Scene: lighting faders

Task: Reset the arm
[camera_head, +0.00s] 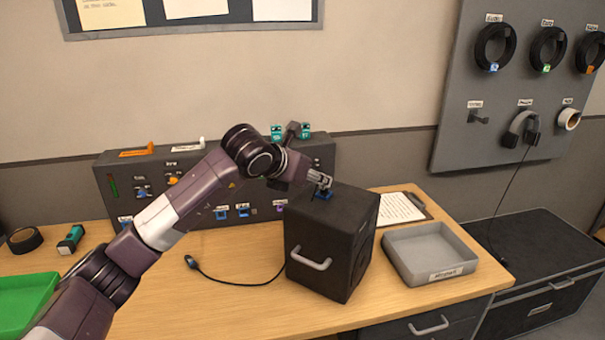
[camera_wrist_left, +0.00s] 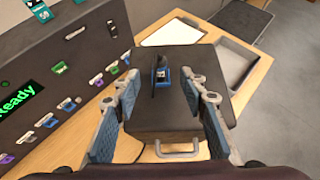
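My left arm (camera_head: 190,198) reaches in from the left across the desk, over the grey fader console (camera_head: 105,185). My left gripper (camera_head: 318,180) is just above the top of a black case (camera_head: 320,262). In the wrist view, the left gripper (camera_wrist_left: 168,92) has its two blue-padded fingers spread wide with nothing between them touching the pads. A small blue and black device (camera_head: 323,194) sits on the case top. In the wrist view this device (camera_wrist_left: 165,84) appears between and slightly beyond the fingertips. My right gripper is not in view.
A grey tray (camera_head: 430,267) and a clipboard (camera_head: 402,208) lie right of the case. A green tray (camera_head: 25,297), a tape roll (camera_head: 25,239) and a teal torch (camera_head: 71,239) are at left. A cable (camera_head: 225,283) crosses the desk. The console display (camera_wrist_left: 18,104) reads "Ready".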

